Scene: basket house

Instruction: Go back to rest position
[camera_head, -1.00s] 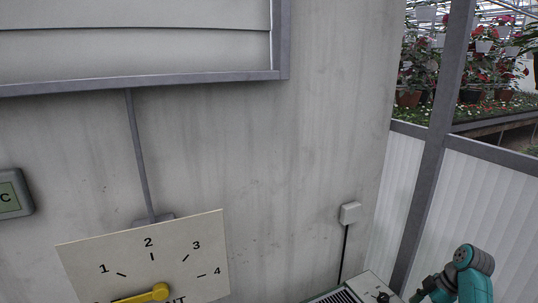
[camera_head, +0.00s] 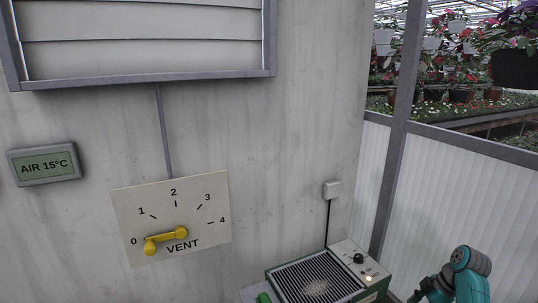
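My arm shows only in part at the lower right of the head view, with a teal and dark grey link. My gripper is out of view. A white vent dial plate (camera_head: 200,195) is on the wall, marked 0 to 4 with the word VENT. Its yellow handle (camera_head: 166,239) points left, at or near 0. Above it is a grey-framed louvre (camera_head: 145,55) with its slats lying flat.
A display (camera_head: 45,165) on the wall reads AIR 15°C. A heater-like box (camera_head: 317,283) with a grille, a knob and a lit lamp stands below at the right. A wall socket (camera_head: 332,189) is above it. Potted plants (camera_head: 515,65) are behind the right partition.

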